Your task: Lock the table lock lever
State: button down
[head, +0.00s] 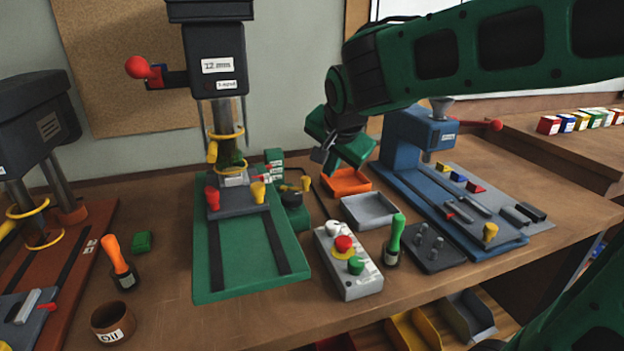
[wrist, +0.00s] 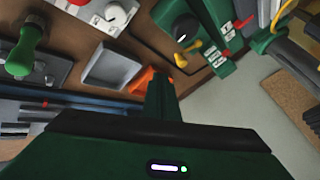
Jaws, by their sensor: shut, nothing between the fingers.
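A green drill press (head: 217,75) stands in the middle of the table. A red lever (head: 212,197) and a yellow lever (head: 258,190) stick up at its grey table block (head: 235,203). I cannot tell which of them is the table lock lever. My gripper (head: 328,160) is shut and empty, in the air right of the press, near the orange tray (head: 347,182) and apart from both levers. In the wrist view my green fingers (wrist: 160,95) show beside the orange tray (wrist: 141,82).
A black dial with a yellow handle (head: 293,197) sits right of the press. A grey tray (head: 369,210), a button box (head: 347,262) and a green-handled tool (head: 394,240) stand in front. A blue machine (head: 420,135) is at right, an orange-handled tool (head: 117,260) at left.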

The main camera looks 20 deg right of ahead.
jog(key=w+f, duration=0.8)
jog(key=w, duration=0.1)
jog(key=shift+a, duration=0.4)
jog(key=shift+w+f, duration=0.1)
jog(key=shift+a, duration=0.1)
